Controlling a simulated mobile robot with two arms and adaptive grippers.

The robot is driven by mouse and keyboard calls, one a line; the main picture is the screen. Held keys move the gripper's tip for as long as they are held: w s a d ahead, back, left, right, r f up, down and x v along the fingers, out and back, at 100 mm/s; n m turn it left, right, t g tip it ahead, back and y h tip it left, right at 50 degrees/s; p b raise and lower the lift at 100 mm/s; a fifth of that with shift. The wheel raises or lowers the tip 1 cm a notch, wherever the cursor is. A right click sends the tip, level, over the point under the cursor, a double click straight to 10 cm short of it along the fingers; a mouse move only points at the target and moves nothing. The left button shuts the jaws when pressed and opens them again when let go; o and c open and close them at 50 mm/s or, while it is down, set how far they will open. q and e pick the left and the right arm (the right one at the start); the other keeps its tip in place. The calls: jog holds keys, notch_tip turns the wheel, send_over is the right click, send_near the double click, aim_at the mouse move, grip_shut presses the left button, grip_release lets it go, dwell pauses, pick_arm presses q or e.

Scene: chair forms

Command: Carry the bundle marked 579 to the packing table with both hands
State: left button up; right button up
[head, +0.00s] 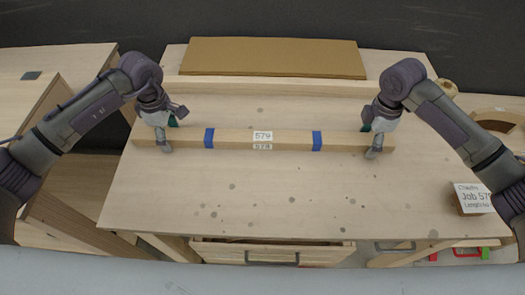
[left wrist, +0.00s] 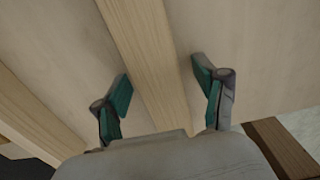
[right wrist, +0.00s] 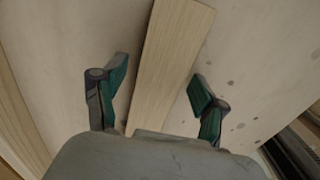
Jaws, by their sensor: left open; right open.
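The bundle marked 579 (head: 290,140) is a long pale wooden bar with two blue bands and white 579 labels. It lies across the table (head: 270,195). My left gripper (head: 166,136) is open around the bundle near its left end; the left wrist view shows the bundle (left wrist: 150,60) between the spread fingers. My right gripper (head: 374,138) is open around the bundle near its right end; the right wrist view shows the bundle (right wrist: 170,65) between the fingers. Gaps show between fingers and wood in both wrist views. I cannot tell which table is the packing table.
A pale rail (head: 275,87) and a brown board (head: 272,57) lie behind the bundle. A "Job 579" card (head: 473,198) stands at the right. A drawer (head: 272,252) shows below the front edge. Another wooden table (head: 60,58) stands at left. The tabletop's front is clear, with dark spots.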

jog(key=shift+r, duration=0.1)
pick_arm(q)
notch_tip(320, 180, up, 12)
pick_arm(e)
notch_tip(320, 180, up, 12)
dwell(0.6)
dwell(0.3)
